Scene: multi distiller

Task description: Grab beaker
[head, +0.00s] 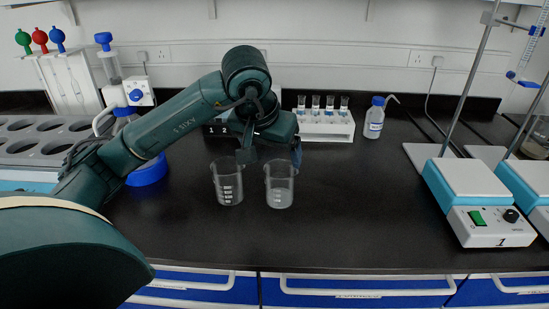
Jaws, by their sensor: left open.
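Two clear glass beakers stand upright on the black bench in the head view. The left beaker (228,184) and the right beaker (279,186) are side by side with a small gap, both with white markings. My left gripper (272,156) is open, its fingers pointing down at about the height of the beaker rims in the picture. One finger shows above the gap between the beakers, the other just right of the right beaker's rim. I cannot tell whether either touches glass. My right gripper is not in view.
A white rack (326,127) with small vials and a blue-capped bottle (374,121) stand at the back. Hotplate stirrers (478,196) with metal stands are at the right. A grey holed rack (45,150) is at the left. The bench right of the beakers is clear.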

